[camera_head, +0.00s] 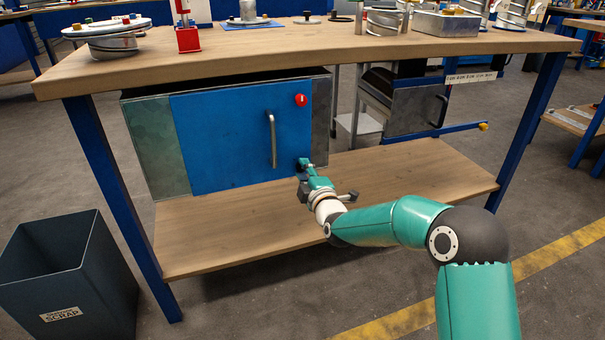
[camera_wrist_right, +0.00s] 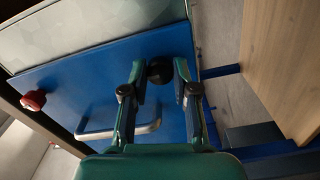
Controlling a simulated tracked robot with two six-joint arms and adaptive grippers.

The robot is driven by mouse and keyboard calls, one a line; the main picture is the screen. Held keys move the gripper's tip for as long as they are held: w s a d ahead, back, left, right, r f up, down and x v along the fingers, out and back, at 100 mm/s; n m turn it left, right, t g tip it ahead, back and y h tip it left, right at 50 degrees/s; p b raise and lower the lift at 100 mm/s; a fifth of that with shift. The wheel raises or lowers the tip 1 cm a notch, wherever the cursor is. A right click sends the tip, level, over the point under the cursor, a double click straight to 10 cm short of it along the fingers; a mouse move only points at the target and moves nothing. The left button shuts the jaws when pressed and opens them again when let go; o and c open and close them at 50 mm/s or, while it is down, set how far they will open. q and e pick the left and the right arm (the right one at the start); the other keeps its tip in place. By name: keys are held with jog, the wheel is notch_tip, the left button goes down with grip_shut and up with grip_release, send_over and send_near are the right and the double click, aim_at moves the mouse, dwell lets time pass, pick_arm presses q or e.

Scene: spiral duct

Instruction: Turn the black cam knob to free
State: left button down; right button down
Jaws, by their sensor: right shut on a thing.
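The black cam knob (camera_wrist_right: 159,71) sits on the blue door (camera_wrist_right: 90,75) of a metal cabinet under the bench. In the right wrist view it is between the fingertips of my right gripper (camera_wrist_right: 158,78), which is shut on it. In the head view my right gripper (camera_head: 305,164) is at the lower right corner of the blue door (camera_head: 225,140) and hides most of the knob. The knob's marking cannot be read. My left gripper is not in view.
A vertical metal handle (camera_head: 272,140) and a red knob (camera_head: 301,100) stand out from the door. The wooden lower shelf (camera_head: 400,190) is clear below. A scrap bin (camera_head: 70,280) stands at the left, and a table leg (camera_head: 115,190) is near it.

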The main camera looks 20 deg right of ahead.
jog(key=shift+a+f, duration=0.2)
jog(key=shift+a, duration=0.1)
jog(key=c, duration=1)
grip_release()
jog(key=shift+o, duration=0.6)
jog(key=shift+d+r, duration=0.1)
jog(key=shift+d, duration=0.05)
jog(key=shift+s, duration=0.1)
jog(key=s, duration=1.1)
jog(key=shift+s+d, duration=0.2)
jog(key=shift+s, duration=0.2)
jog(key=shift+d, duration=0.1)
